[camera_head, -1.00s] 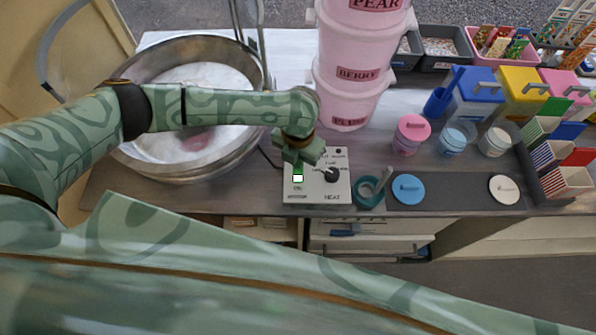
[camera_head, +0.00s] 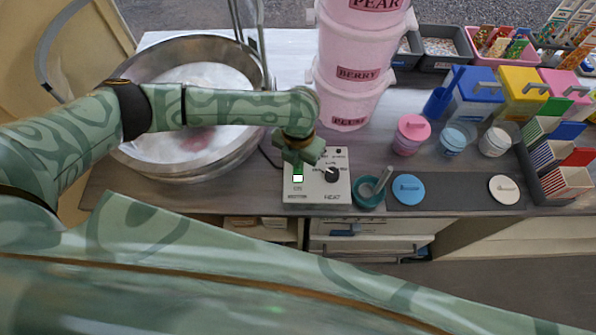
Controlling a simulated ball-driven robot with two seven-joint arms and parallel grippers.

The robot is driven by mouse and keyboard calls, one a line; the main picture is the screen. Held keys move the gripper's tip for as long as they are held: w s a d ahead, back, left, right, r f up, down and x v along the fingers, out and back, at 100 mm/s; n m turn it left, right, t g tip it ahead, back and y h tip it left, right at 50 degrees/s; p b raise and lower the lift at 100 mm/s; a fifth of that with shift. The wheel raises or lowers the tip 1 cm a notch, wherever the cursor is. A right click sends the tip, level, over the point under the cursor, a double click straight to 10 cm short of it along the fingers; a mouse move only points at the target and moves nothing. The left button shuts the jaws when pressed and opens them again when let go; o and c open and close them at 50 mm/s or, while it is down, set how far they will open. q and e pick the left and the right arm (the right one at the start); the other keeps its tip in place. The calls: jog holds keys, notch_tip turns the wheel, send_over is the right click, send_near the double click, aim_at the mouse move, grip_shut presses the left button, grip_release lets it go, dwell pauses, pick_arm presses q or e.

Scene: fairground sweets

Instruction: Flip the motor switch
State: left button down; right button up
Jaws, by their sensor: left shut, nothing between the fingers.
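A light grey control box (camera_head: 316,197) sits at the front of the counter. It carries a black heat knob (camera_head: 332,174) and a small white switch (camera_head: 298,178) on its left side. My left gripper (camera_head: 298,169) is shut and empty, pointing down over the left part of the box, right at the switch's far edge. Whether it touches the switch I cannot tell. The gripper and wrist hide the upper left of the box. My right gripper is not in view.
A large metal floss bowl (camera_head: 150,165) stands left under my left arm. Stacked pink tubs (camera_head: 345,97) rise just behind the box. A teal bowl (camera_head: 369,195) is close on its right. Lidded jars (camera_head: 410,136) and coloured bins (camera_head: 476,92) fill the right.

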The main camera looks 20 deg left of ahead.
pick_arm(q)
jog(key=shift+f+b, duration=0.55)
jog(key=shift+f, duration=0.4)
dwell(0.4)
notch_tip(320, 180, up, 7)
jog(key=p, duration=0.7)
jog(key=shift+r+p, duration=0.15)
jog(key=shift+p, duration=0.25)
